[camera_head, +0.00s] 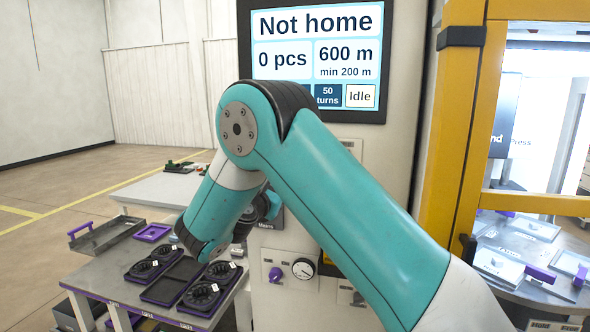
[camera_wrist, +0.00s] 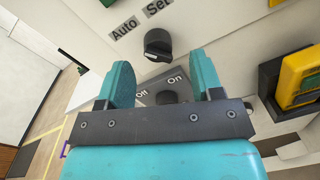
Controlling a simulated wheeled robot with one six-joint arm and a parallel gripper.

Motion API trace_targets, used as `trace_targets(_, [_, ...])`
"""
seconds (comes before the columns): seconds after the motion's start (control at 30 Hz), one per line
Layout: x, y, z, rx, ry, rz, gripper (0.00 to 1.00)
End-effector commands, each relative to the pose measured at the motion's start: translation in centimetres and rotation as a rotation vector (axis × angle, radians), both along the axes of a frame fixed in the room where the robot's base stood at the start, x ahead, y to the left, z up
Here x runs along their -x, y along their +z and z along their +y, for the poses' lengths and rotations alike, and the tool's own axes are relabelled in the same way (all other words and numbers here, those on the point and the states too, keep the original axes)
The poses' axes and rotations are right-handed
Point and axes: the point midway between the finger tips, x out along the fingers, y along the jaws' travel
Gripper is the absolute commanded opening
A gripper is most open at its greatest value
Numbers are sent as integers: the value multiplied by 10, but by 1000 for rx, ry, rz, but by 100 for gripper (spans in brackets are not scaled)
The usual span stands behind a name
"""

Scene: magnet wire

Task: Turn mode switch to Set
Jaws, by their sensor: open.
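The mode switch (camera_wrist: 158,45) is a dark rotary knob on the pale panel in the wrist view, below the labels Auto (camera_wrist: 124,27) and Set (camera_wrist: 157,6). Which label it points at I cannot tell. My gripper (camera_wrist: 165,80) is open and empty. Its two teal fingers are spread in front of the panel, with the mode switch beyond and between them, apparently untouched. A second dark knob (camera_wrist: 167,97) with Off and On labels lies between the fingers, partly hidden by the gripper body. In the head view my arm hides the mode switch.
A display (camera_head: 316,60) reads "Not home" and "Idle". Below on the panel are a purple switch (camera_head: 275,274) and a round dial (camera_head: 303,268). A yellow frame (camera_head: 462,120) stands right; a yellow-black part (camera_wrist: 297,78) is near my gripper. A table with trays (camera_head: 172,287) stands left.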

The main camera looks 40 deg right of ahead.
Motion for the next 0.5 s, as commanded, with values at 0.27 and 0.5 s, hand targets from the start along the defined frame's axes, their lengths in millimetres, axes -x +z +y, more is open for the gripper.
trace_targets(0.27, [-12, -2, -15, -1, 18, -1, 60])
trace_targets(0.5, [-11, -2, -25, 0, 12, -1, 60])
